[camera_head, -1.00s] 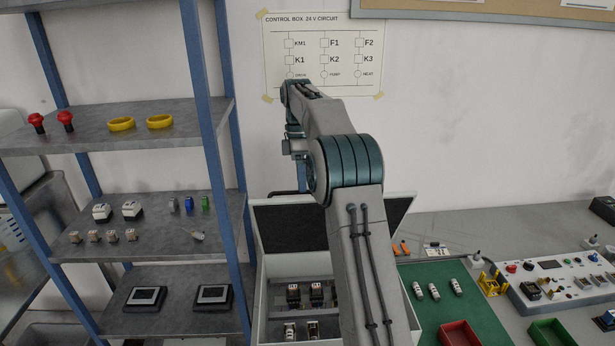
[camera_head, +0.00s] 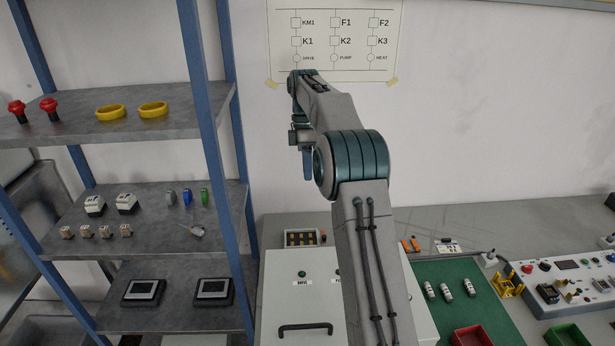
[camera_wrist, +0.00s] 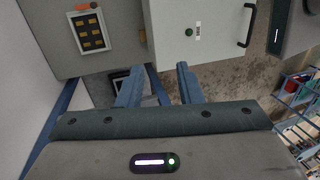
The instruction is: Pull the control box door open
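The control box shows its pale door (camera_head: 285,285) face up in the head view, with a green lamp and a black handle (camera_head: 305,328) near its front edge. The door covers the inside; I cannot tell if it is fully flush. My forearm hides its right part. In the wrist view the door (camera_wrist: 205,50) is at upper centre, with the handle (camera_wrist: 249,25) to the right. My gripper (camera_wrist: 159,84) is open and empty, its blue fingers apart and clear of the handle. In the head view my gripper (camera_head: 306,165) hangs above and behind the box.
A dark window with yellow blocks (camera_head: 301,238) sits behind the door. A blue-post shelf (camera_head: 205,120) with parts stands close on the left. A green mat (camera_head: 460,290), a red bin (camera_head: 472,333) and a control panel (camera_head: 575,275) lie on the right.

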